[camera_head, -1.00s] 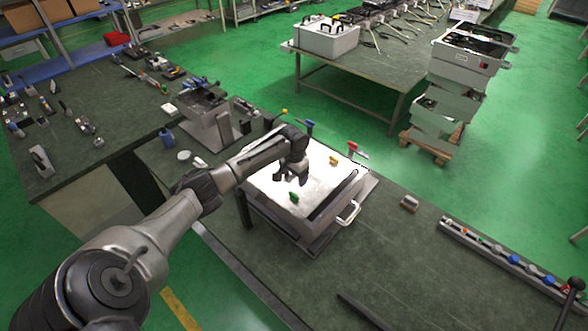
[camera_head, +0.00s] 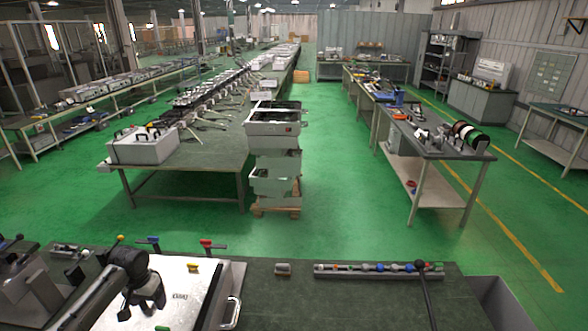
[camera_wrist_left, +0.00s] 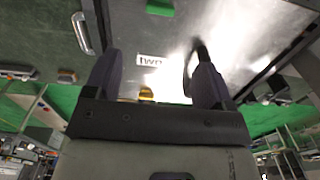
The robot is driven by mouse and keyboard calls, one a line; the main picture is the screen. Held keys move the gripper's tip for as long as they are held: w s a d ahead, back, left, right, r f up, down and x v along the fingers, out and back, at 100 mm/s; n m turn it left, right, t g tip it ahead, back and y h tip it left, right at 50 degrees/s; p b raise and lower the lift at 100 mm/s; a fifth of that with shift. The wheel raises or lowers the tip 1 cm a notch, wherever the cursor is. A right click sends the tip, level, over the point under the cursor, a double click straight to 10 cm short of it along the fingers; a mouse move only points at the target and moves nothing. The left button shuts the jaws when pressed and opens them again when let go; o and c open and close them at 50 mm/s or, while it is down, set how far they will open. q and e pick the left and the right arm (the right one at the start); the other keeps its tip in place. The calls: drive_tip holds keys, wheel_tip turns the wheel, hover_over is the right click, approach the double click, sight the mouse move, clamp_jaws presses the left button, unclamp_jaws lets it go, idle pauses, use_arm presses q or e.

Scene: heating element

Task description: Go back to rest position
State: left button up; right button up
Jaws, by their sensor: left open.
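My left gripper (camera_head: 144,303) is at the lower left of the head view, pointing down over a box with a shiny metal top (camera_head: 200,284). In the left wrist view the two dark fingers of my left gripper (camera_wrist_left: 156,78) stand wide apart with nothing between them. The metal top (camera_wrist_left: 235,35) shows beyond them, with a small white label. A green clamp (camera_wrist_left: 160,7) and a yellow clamp (camera_wrist_left: 146,93) also show there. My right gripper is not in view.
On the near workbench (camera_head: 265,300), a strip of coloured parts (camera_head: 350,268) lies right of the box. Red (camera_head: 207,244) and blue (camera_head: 148,240) handles stand at the box's back edge. Stacked grey bins (camera_head: 274,130) stand on a pallet beyond open green floor.

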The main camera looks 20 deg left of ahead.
use_arm(q)
drive_tip(key=w+d+r+m+t+y, duration=0.55)
drive_tip(key=d+r, duration=0.25)
drive_tip(key=r, duration=0.4)
drive_tip(key=s+d+r+m+t+h+p, duration=0.1)
drive_tip(key=s+d+t, duration=0.1)
drive_tip(key=d, duration=0.5)
drive_tip(key=s+d+r+m+t+h+p, duration=0.1)
drive_tip(key=s+d, duration=0.2)
drive_tip(key=d, duration=0.4)
drive_tip(key=s+d+f+h+p, duration=0.2)
drive_tip(key=s+d+f+p, duration=0.1)
drive_tip(key=s+d, duration=0.7)
drive_tip(key=s+d+f+g, duration=0.1)
drive_tip(key=s+f, duration=0.2)
drive_tip(key=s, duration=0.3)
drive_tip(key=s+d+f+n+g+h+p, duration=0.1)
drive_tip(key=s+f+g, duration=0.1)
drive_tip(key=s, duration=0.4)
drive_tip(key=s+d+f+n+g+p, duration=0.1)
drive_tip(key=s+d+f+g, duration=0.1)
drive_tip(key=s+f, duration=0.2)
drive_tip(key=s, duration=0.3)
drive_tip(key=shift+h, duration=0.35)
